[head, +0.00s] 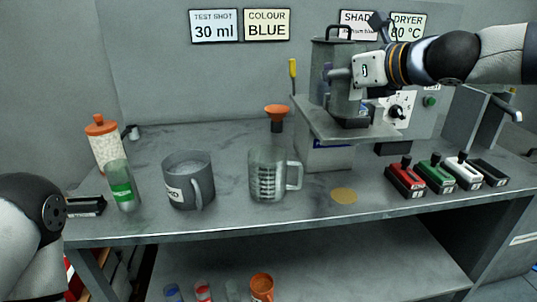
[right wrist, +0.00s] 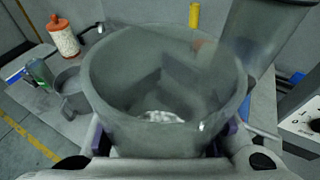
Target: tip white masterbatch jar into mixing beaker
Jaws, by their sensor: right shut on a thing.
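My right gripper (head: 328,78) is in front of the grey machine at the back right. It is shut on a clear, wide-mouthed vessel (right wrist: 165,115) that fills the right wrist view, a little white material lying low inside. In the head view this vessel is hard to tell from the machine behind it. A clear beaker (head: 267,175) with dark graduation marks and a handle stands upright at mid-table, apart from the gripper. My left arm shows at the lower left; its gripper is out of view.
A dark grey jug (head: 188,181), a green-banded clear jar (head: 122,187) and an orange-capped container (head: 104,145) stand at left. An orange funnel (head: 277,112) is behind the beaker. A tan disc (head: 343,196) lies front right, near red (head: 405,181) and green (head: 434,175) blocks.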

